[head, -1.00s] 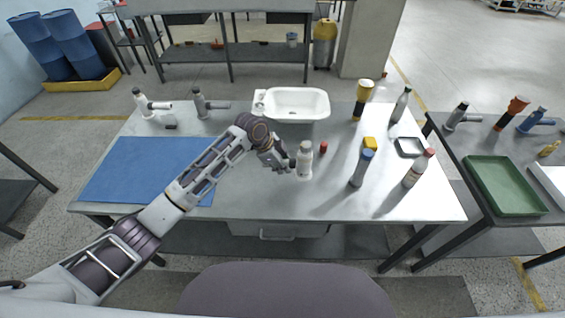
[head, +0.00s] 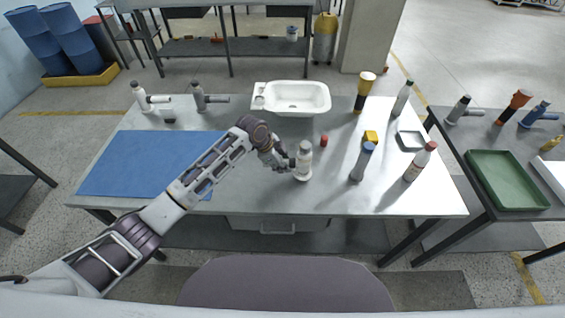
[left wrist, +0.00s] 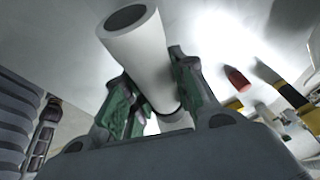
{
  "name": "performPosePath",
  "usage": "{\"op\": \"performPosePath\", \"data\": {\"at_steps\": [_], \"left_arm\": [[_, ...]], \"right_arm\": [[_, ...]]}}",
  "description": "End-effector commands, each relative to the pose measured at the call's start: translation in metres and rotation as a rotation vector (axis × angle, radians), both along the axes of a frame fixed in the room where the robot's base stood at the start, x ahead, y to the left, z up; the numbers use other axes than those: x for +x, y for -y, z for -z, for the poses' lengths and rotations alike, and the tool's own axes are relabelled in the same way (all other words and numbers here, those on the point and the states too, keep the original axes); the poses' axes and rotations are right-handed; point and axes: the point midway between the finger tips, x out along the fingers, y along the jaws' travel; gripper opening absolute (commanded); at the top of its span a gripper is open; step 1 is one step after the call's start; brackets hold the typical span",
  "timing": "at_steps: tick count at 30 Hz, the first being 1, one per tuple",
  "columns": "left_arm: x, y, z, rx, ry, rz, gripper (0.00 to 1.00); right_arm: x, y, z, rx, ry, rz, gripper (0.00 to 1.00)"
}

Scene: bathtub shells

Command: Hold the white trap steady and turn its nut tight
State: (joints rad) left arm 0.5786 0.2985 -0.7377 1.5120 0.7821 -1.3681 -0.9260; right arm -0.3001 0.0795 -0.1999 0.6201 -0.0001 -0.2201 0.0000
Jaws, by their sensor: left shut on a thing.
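The white trap (head: 304,162) stands roughly upright near the middle of the table, with a grey top and a wider white foot. My left gripper (head: 288,163) reaches it from the left and is shut on it. In the left wrist view the green-padded fingers (left wrist: 155,100) close on a white tube (left wrist: 140,50) with a dark open end. I cannot make out the nut clearly, and the fingers hide part of the trap. I cannot tell if its foot touches the table. My right gripper is not in view.
A small red piece (head: 323,140) lies just right of the trap. A blue-capped bottle (head: 362,163) and a red-capped bottle (head: 420,162) stand further right. A white basin (head: 297,110) sits behind. A blue mat (head: 140,165) covers the left side, free of objects.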

Motion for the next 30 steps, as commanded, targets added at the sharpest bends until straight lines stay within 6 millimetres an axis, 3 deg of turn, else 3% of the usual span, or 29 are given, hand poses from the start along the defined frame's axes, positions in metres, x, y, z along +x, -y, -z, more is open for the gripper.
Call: {"op": "performPosePath", "data": {"at_steps": [9,30], "left_arm": [[0.0,0.0002,0.0098,0.0,0.0,0.0,0.0],[0.0,0.0002,0.0119,-0.001,0.0,0.0,0.0]], "right_arm": [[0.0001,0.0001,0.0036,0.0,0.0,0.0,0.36],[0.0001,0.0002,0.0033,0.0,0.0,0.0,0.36]]}}
